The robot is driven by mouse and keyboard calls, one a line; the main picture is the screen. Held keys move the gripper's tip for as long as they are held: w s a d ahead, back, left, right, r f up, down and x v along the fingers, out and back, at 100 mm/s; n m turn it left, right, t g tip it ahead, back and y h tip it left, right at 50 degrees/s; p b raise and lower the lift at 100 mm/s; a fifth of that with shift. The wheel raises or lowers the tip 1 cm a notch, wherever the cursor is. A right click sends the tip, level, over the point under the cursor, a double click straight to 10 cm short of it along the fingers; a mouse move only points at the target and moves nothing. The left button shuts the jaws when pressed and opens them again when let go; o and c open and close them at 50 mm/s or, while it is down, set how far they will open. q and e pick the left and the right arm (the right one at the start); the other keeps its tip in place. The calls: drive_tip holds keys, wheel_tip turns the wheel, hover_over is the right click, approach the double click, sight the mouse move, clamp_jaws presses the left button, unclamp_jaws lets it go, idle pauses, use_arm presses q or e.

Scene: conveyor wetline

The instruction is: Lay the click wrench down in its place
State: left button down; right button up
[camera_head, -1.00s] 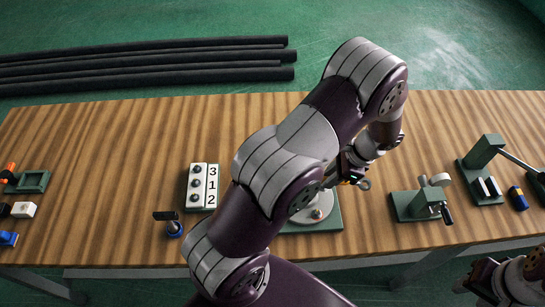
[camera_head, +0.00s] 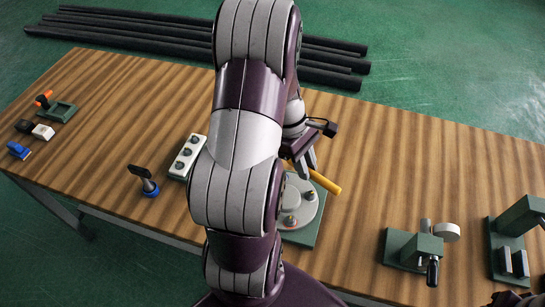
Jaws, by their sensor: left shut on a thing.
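My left gripper (camera_head: 304,168) is shut on the click wrench, whose yellow handle (camera_head: 326,181) sticks out to the lower right of the fingers. The rest of the wrench is hidden by the fingers and my arm. The gripper and wrench are over the back edge of a round grey plate on a green base (camera_head: 302,238); I cannot tell whether the wrench touches anything. Only a dark bit of my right gripper (camera_head: 512,299) shows at the bottom right edge, and its jaws cannot be made out.
A white block with dark knobs (camera_head: 184,160) is partly behind my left arm. A dark tool on a blue base (camera_head: 146,184) stands left of it. Green fixtures (camera_head: 405,249) stand at the right. Small parts (camera_head: 43,131) lie at the far left. The wooden table (camera_head: 400,150) is clear behind the fixtures.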

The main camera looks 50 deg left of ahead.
use_arm(q)
drive_tip(key=shift+s+a+f+n+t, duration=0.15)
drive_tip(key=shift+a+n+t, duration=0.1)
drive_tip(key=shift+n, duration=0.3)
drive_tip(key=shift+s+a+r+n+t, duration=0.1)
drive_tip(key=shift+a+n+t, duration=0.15)
drive_tip(key=shift+n, duration=0.3)
drive_tip(key=shift+s+a+n+t+y, duration=0.3)
drive_tip(key=shift+a+n+t, duration=0.15)
drive_tip(key=shift+n, duration=0.55)
drive_tip(key=shift+w, duration=0.1)
drive_tip(key=shift+w, duration=0.1)
drive_tip(key=w+a+f, duration=0.2)
drive_tip(key=w, duration=0.1)
drive_tip(key=w+a+f, duration=0.2)
drive_tip(key=w, duration=0.1)
drive_tip(key=w+a+f, duration=0.2)
drive_tip(key=w, duration=0.1)
drive_tip(key=shift+w+a+f+p, duration=0.15)
drive_tip(key=shift+f+p, duration=0.15)
drive_tip(key=shift+p, duration=0.05)
drive_tip(key=shift+w+a+f, duration=0.1)
drive_tip(key=shift+w+f, duration=0.05)
drive_tip(key=shift+f, duration=0.1)
wheel_tip(320, 180, down, 3)
drive_tip(key=shift+f+p, duration=0.1)
drive_tip(key=shift+p, duration=0.55)
drive_tip(key=shift+f, duration=0.2)
